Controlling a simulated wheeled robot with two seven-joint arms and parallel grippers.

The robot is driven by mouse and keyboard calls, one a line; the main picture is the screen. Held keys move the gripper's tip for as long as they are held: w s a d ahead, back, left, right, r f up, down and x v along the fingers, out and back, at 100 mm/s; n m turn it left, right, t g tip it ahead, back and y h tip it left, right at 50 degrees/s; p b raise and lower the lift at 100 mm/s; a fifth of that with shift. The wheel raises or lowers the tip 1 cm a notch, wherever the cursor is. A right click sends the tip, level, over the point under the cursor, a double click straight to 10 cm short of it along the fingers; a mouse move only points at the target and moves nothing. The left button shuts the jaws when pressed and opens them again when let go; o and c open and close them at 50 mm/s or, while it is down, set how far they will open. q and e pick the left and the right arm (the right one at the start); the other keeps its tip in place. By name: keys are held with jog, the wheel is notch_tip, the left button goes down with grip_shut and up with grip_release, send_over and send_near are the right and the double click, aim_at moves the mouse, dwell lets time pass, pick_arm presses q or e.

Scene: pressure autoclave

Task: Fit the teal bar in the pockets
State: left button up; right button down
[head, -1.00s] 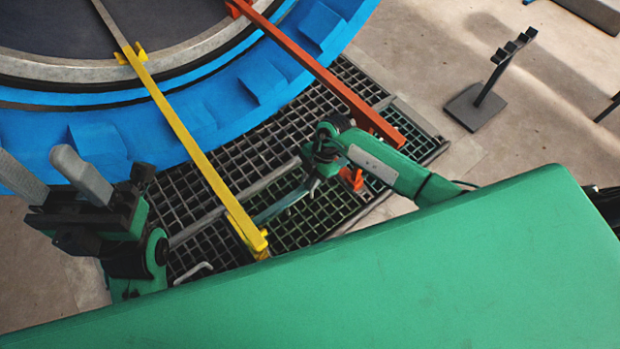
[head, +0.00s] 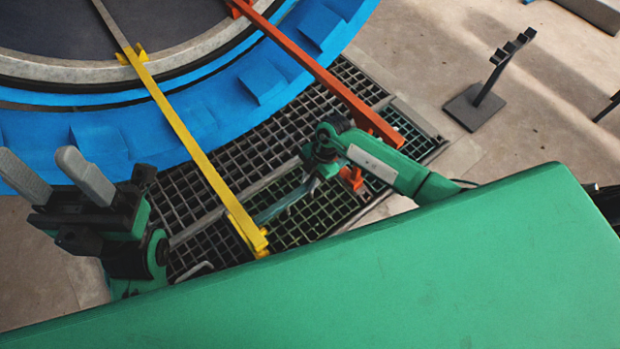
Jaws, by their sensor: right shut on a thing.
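The teal bar (head: 285,203) shows as a short slanted length above the floor grating, between the lower end of the yellow rail (head: 205,165) and my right gripper (head: 316,183). My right gripper is shut on the bar near its upper right end; the wrist hides that end. The bar's lower left end is close to the yellow rail's end bracket (head: 256,242); I cannot tell whether they touch. An orange bracket (head: 351,178) shows just right of my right gripper. The pockets cannot be made out clearly. My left gripper (head: 37,155) is open and empty at the left.
An orange-red rail (head: 315,70) and the yellow rail reach out across the blue vessel ring (head: 110,135). Dark grating (head: 220,245) lies below. A dark stand (head: 480,105) stands on the open concrete floor at the upper right.

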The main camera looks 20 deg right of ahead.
jog(key=shift+p, duration=0.6)
dwell(0.8)
jog(key=shift+r+p, duration=0.1)
jog(key=shift+p, duration=0.2)
jog(key=shift+f+b, duration=0.5)
jog(key=shift+f, duration=1.1)
jog(key=c, duration=1.2)
grip_release()
jog(key=shift+o, duration=0.2)
